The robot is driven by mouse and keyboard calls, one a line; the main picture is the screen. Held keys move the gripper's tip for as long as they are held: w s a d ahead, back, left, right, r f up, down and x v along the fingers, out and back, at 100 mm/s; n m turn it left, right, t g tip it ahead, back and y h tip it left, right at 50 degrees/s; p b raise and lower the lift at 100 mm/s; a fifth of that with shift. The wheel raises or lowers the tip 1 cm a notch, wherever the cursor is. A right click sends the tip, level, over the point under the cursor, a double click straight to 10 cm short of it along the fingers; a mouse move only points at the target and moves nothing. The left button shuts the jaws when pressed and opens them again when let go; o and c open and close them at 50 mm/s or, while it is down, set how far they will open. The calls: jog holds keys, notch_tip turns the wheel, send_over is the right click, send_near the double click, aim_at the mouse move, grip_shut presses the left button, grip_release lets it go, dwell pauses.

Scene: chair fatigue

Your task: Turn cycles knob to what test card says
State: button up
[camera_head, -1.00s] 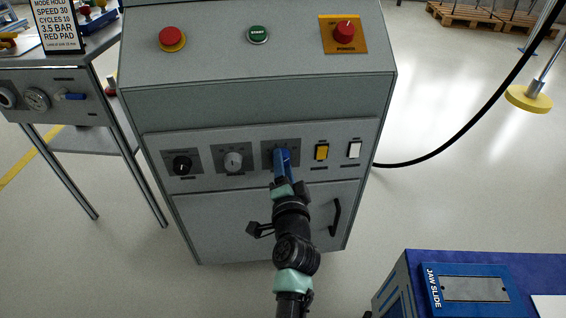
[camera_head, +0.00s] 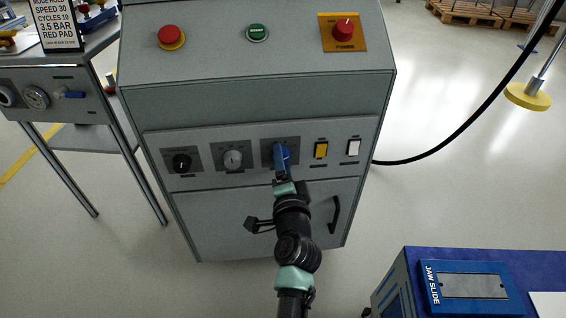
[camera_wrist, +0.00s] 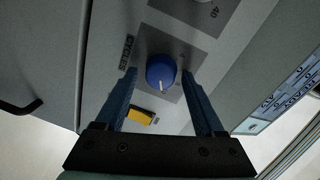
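The cycles knob (camera_wrist: 161,72) is round and blue with a white pointer line, on a grey plate beside a "CYCLES" label in the wrist view. The pointer is toward the lower part of the plate there; the scale marks are too small to read. My gripper (camera_wrist: 160,76) has its blue fingers on either side of the knob, with a visible gap on both sides. In the head view my gripper (camera_head: 281,152) hides most of the knob.
On the same grey cabinet (camera_head: 255,90) are a black knob (camera_head: 181,163), a grey knob (camera_head: 233,159), a yellow switch (camera_head: 321,150) and a white switch (camera_head: 353,147). A door handle (camera_head: 335,213) sits below. A blue bench (camera_head: 405,285) stands at lower right.

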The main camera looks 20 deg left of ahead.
jog(key=shift+o, duration=0.2)
jog(key=p+v, duration=0.2)
jog(key=v, duration=1.1)
jog(key=shift+r, duration=0.15)
